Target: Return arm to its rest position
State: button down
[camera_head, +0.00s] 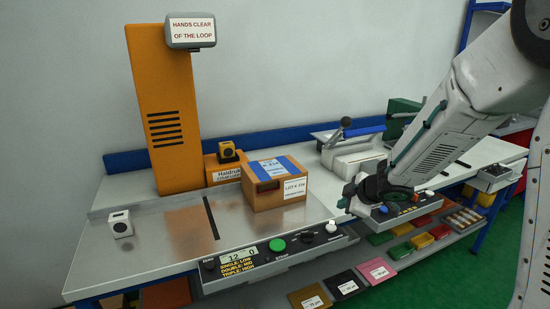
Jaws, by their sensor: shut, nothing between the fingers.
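My arm reaches in from the upper right. My gripper (346,202) is at its lower end, over the front edge of the bench and right of the cardboard box. It is shut and empty; its fingertips are small and dark in this view. The cardboard box (281,197), with blue tape and a "LOT K-214" label, sits on the metal plate (180,232) and is apart from my gripper. The front control panel (262,251) has a display, a green button and dark knobs.
An orange column (165,105) with a "HANDS CLEAR OF THE LOOP" sign (192,30) stands behind the plate. A grey hand-lever device (352,150) stands behind my gripper. A second panel (405,208) lies just below my arm. A small white block (120,224) sits at left.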

jog(key=s+d+r+m+g+h, duration=0.45)
jog(key=s+d+m+h, duration=0.4)
jog(key=s+d, duration=0.4)
jog(key=s+a+r+m+y, duration=0.1)
jog(key=s+a+r+m, duration=0.1)
jog(key=s, duration=0.6)
jog(key=s+a+r+m+g+y, duration=0.1)
jog(key=s+a+r+y, duration=0.1)
jog(key=s+a+r, duration=0.2)
jog(key=s+a+r+m+g+y, duration=0.1)
jog(key=s+a, duration=0.5)
jog(key=s, duration=0.6)
notch_tip(320, 180, up, 2)
jog(key=shift+s+r+m+y, duration=0.25)
jog(key=shift+s+m+y, duration=0.1)
jog(key=shift+m+y, duration=0.4)
jog(key=shift+g, duration=0.25)
